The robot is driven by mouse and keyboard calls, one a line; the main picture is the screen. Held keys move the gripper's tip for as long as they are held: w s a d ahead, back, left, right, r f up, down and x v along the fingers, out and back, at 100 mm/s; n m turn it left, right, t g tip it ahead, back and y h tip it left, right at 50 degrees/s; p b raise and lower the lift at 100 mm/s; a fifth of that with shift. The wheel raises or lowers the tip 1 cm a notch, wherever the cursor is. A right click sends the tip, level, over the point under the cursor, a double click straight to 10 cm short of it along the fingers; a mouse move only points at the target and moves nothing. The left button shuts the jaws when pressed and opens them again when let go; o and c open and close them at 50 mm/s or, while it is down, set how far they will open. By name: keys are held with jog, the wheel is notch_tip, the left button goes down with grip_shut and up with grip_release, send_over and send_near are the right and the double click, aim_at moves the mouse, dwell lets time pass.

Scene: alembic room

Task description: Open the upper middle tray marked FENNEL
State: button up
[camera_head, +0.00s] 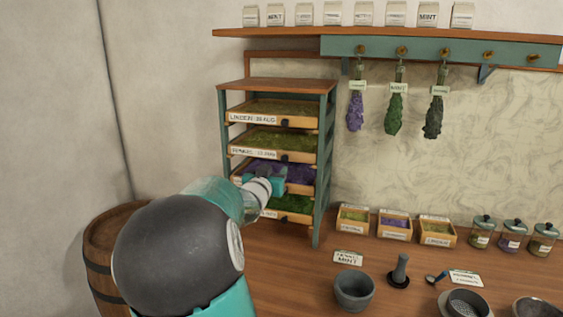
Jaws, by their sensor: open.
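A teal wooden rack (327,165) holds a stack of trays against the wall. The upper middle tray (290,142) holds green-brown herbs; its label (253,152) is small and blurred but seems to read FENNEL. A dark knob (285,156) sits at the middle of its front edge. The tray appears in line with the tray above it. My gripper (283,178) is in front of the lower middle tray with purple herbs, just below the fennel tray's knob. It is open; its fingers are hard to make out, and it hides part of the purple tray's front.
The top tray (290,108) is marked LINDEN. A bottom tray (293,203) holds bright green herbs. A barrel (102,250) stands at left. A mortar (354,290), small herb boxes (396,224) and jars (512,235) stand on the counter to the right. Dried bundles (396,105) hang above.

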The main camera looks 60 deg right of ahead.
aim_at(284, 159)
jog(key=d, duration=0.3)
jog(key=w+d, duration=0.1)
jog(key=d, duration=0.4)
jog(key=shift+w+d, duration=0.15)
jog(key=shift+d, duration=0.15)
grip_shut()
